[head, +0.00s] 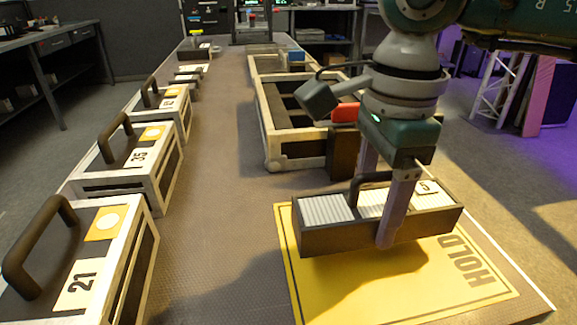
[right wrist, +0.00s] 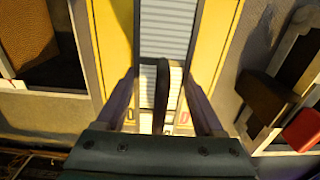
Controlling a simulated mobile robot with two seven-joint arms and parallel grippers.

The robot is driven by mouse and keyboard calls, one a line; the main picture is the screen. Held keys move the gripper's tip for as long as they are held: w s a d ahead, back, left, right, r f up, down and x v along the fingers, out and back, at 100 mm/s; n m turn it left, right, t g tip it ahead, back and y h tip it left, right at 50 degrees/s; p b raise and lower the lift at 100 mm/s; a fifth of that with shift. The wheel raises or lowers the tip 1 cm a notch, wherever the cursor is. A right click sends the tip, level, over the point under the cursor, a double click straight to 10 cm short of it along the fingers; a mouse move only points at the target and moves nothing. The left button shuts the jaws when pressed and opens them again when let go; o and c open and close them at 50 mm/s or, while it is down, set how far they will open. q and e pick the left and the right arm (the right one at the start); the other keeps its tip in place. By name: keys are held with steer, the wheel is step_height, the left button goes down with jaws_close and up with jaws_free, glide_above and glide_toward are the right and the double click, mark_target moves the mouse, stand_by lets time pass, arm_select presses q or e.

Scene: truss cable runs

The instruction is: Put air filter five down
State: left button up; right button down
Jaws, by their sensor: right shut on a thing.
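The air filter (head: 325,236) is a dark open-topped box with white pleats, a dark handle and a small number label that I cannot read surely. My right gripper (head: 378,212) is shut on it, one finger on each long side. It hangs level over the yellow HOLD mat (head: 405,293), with its shadow on the mat; the gap looks small. In the right wrist view the filter's pleats (right wrist: 166,35) and handle show between the fingers (right wrist: 162,100), with yellow mat on both sides. My left gripper is not in view.
A light-framed crate with compartments (head: 270,148) stands behind the mat, with a red part (head: 345,112) beside my arm. Handled boxes numbered 21 (head: 78,285) and 35 (head: 137,158) line the left edge. The middle strip of the table (head: 215,190) is clear.

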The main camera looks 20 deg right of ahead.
mark_target(370, 228)
steer(key=shift+f, duration=1.7)
steer(key=shift+f+b, duration=0.1)
steer(key=shift+b, duration=0.25)
steer(key=shift+c, duration=2.3)
jaws_free()
steer(key=shift+f, duration=0.1)
steer(key=o, duration=0.5)
steer(key=shift+c, duration=0.2)
